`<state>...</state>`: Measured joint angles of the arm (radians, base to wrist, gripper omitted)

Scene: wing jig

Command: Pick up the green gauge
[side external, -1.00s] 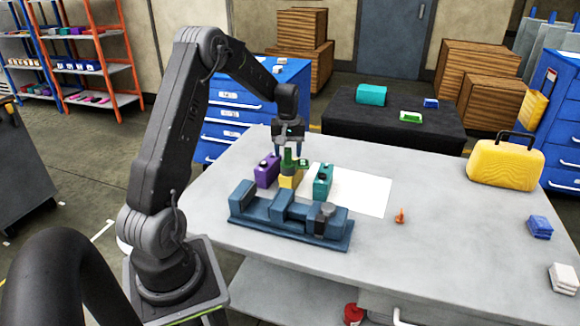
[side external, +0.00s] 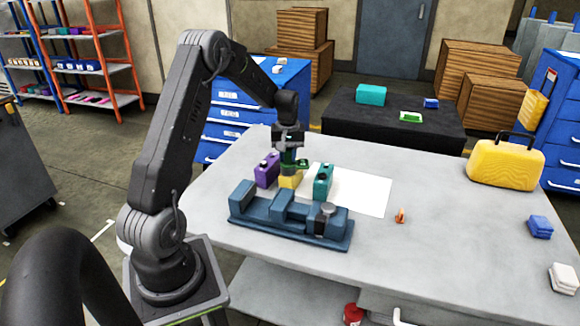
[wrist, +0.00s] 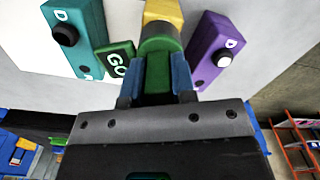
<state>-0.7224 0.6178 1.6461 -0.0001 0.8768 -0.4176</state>
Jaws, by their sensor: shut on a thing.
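The green gauge (wrist: 156,66) is between the two blue fingers of my gripper (wrist: 158,82) in the wrist view. My gripper (side external: 289,160) is shut on it. The gauge's flat green tag with white letters "GO" (wrist: 118,63) sticks out to the left side. The gauge is over a yellow block (side external: 291,181), which also shows in the wrist view (wrist: 163,14). I cannot tell whether the gauge still touches the yellow block. In the side view the fingers hide most of the gauge.
A purple block (side external: 267,170) stands close on the left and a teal block (side external: 322,181) close on the right. A blue jig (side external: 262,216) lies in front. A white sheet (side external: 362,192), a small orange piece (side external: 400,216) and a yellow case (side external: 505,163) are to the right.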

